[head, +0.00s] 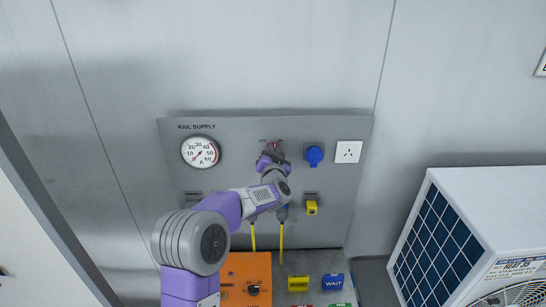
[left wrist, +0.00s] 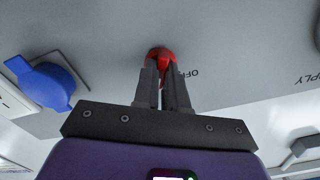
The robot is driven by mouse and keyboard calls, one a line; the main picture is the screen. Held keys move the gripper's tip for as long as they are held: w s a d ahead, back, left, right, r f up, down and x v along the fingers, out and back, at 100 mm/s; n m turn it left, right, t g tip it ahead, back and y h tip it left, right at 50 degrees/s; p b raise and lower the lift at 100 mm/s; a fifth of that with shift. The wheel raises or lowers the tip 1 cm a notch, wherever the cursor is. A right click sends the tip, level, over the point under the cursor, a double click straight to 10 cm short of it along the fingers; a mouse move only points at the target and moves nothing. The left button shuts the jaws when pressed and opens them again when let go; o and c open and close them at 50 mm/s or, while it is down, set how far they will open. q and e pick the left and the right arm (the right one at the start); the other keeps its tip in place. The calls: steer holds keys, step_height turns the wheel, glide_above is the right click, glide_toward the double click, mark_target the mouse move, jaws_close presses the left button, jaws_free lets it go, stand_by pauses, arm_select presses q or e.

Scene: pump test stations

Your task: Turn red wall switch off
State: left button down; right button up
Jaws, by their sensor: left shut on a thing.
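The red wall switch (left wrist: 160,54) sits on the grey panel, and the word "OFF" shows beside it in the left wrist view. My left gripper (left wrist: 162,80) is shut on the switch, with its two dark fingers on either side of the red knob. In the head view my left gripper (head: 270,150) reaches up to the panel and covers most of the switch, so its exact angle is hard to tell. My right gripper is in neither view.
The grey panel (head: 240,135) also carries a round gauge (head: 201,152), a blue knob (head: 314,155), a white socket (head: 348,151) and a yellow plug (head: 312,207). Below are an orange box (head: 245,272) and small yellow and blue blocks. A white unit (head: 480,210) stands at right.

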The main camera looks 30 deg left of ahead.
arm_select(q)
steer(key=shift+s+a+f+n+b, duration=0.1)
steer(key=shift+n+b, duration=1.9)
steer(key=shift+n, duration=1.55)
steer(key=shift+a+n+b, duration=0.1)
steer(key=shift+n+b, duration=1.85)
steer(key=shift+n, duration=1.9)
steer(key=c, duration=1.2)
jaws_free()
steer(key=shift+b+v, duration=0.65)
steer(key=shift+v, duration=3.15)
